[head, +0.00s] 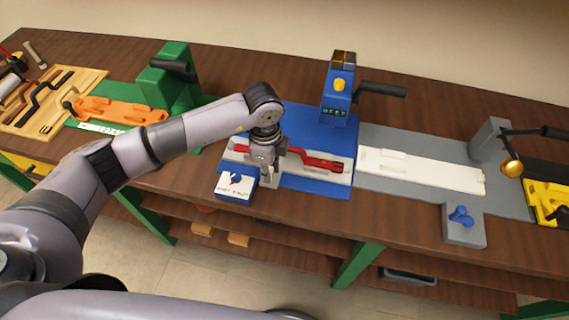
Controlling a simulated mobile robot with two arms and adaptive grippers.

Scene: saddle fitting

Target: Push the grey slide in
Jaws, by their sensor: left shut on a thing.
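The grey slide (318,168) is a long light-grey strip lying across the blue station (292,122). A red lever-like part (320,160) lies along it. My left gripper (268,176) points down at the slide's front edge, left of the red part. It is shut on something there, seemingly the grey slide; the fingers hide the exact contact. My right gripper is not in view.
A white-topped blue block (235,186) stands close left of my gripper. A blue post (338,95) with a black lever (380,90) rises behind. A green station (170,80) is left; a grey station with a white slide (420,170) is right.

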